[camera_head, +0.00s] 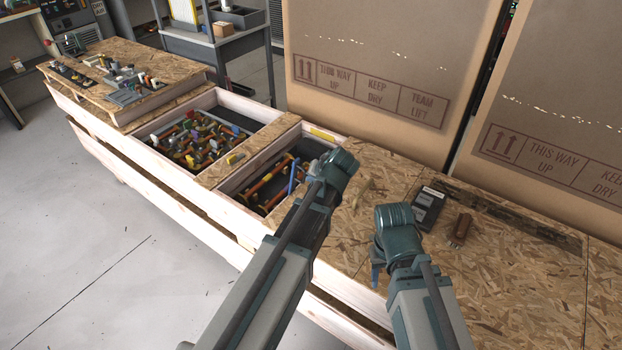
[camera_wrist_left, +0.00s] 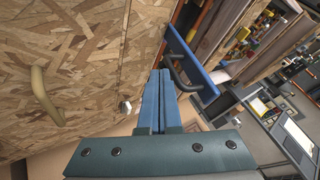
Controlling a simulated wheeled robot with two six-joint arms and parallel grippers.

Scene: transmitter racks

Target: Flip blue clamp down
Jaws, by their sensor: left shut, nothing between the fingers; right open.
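The blue clamp (camera_head: 292,177) shows in the head view as a narrow blue bar at the right compartment of the wooden crate, just left of my left gripper. In the left wrist view the blue clamp (camera_wrist_left: 190,62) is a long flat bar with a dark curved handle. My left gripper (camera_head: 316,168) has its blue fingers pressed together and empty. In the left wrist view the left fingertips (camera_wrist_left: 158,74) are close beside the bar; I cannot tell whether they touch it. My right gripper (camera_head: 377,266) is open and empty over the wooden top.
A tan handle (camera_head: 362,190) stands on the wooden top right of my left gripper. A black device (camera_head: 428,207) and a brown block (camera_head: 461,228) lie farther right. The left crate compartment (camera_head: 262,108) holds many coloured parts. Tall cardboard boxes (camera_head: 375,50) stand behind.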

